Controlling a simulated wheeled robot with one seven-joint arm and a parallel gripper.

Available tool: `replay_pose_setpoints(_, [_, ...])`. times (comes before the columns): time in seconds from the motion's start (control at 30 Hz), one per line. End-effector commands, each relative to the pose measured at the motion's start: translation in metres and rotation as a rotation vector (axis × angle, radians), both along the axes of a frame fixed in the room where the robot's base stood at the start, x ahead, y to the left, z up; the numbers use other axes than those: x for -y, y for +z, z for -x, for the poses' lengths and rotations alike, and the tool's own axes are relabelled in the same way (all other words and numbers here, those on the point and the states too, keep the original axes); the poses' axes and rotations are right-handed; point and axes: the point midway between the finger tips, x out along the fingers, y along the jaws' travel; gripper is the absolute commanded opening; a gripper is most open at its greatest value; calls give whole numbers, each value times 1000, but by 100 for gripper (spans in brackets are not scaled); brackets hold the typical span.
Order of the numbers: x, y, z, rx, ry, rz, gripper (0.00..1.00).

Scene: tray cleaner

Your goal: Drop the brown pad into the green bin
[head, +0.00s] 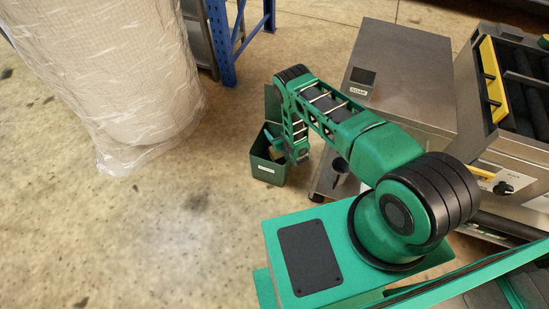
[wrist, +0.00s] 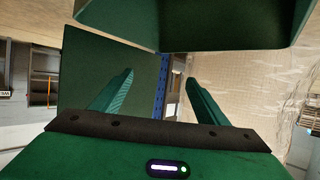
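The green bin (head: 268,172) stands on the floor left of the steel cabinet, with a pale label on its front and a raised green panel behind it. My gripper (head: 276,143) is at the bin's opening, seen small and partly hidden by my arm. In the wrist view my gripper's two green fingers (wrist: 160,76) are apart, with nothing visible between them. A green bin wall (wrist: 225,32) fills the top of that view, and a flat green panel (wrist: 110,65) is behind the left finger. I cannot make out the brown pad in either view.
A steel cabinet labelled SOAP (head: 395,75) stands right of the bin. A tray machine (head: 510,170) with a yellow strip is at the far right. A film-wrapped pallet load (head: 120,75) and a blue rack post (head: 222,45) are at the upper left. The floor at left is clear.

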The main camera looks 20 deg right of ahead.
Motion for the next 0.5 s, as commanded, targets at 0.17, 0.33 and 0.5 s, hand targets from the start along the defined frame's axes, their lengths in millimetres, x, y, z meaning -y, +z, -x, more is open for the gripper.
replay_pose_setpoints(0.17, [0,0,0,-1,0,0,68])
replay_pose_setpoints(0.33, [2,4,10,-2,0,0,68])
replay_pose_setpoints(0.5, [6,14,36,-4,-1,2,68])
